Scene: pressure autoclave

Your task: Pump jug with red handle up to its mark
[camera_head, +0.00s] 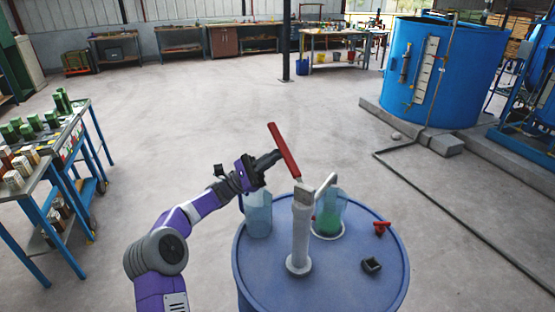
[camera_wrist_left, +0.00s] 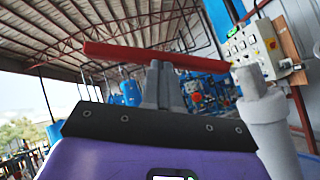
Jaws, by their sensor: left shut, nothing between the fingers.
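A white hand pump (camera_head: 301,235) stands on a blue drum (camera_head: 265,290). Its red handle (camera_head: 284,150) slants up and left from the pump top. The handle also crosses the left wrist view (camera_wrist_left: 130,54), above the white pump body (camera_wrist_left: 272,125). A clear jug with green liquid (camera_head: 328,218) stands on the drum under the bent spout, partly behind it; its mark cannot be made out. My left gripper (camera_head: 277,156) is shut and empty, its fingertips right beside the handle; whether they touch it is unclear. The fingers also show in the left wrist view (camera_wrist_left: 161,70).
A pale blue container (camera_head: 258,222) stands at the drum's left back. A red-handled fitting (camera_head: 382,228) and a dark square cap (camera_head: 371,265) are on the drum's right. A blue-framed bench (camera_head: 50,165) with small boxes is at left, a blue tank (camera_head: 440,75) back right. Open floor lies between.

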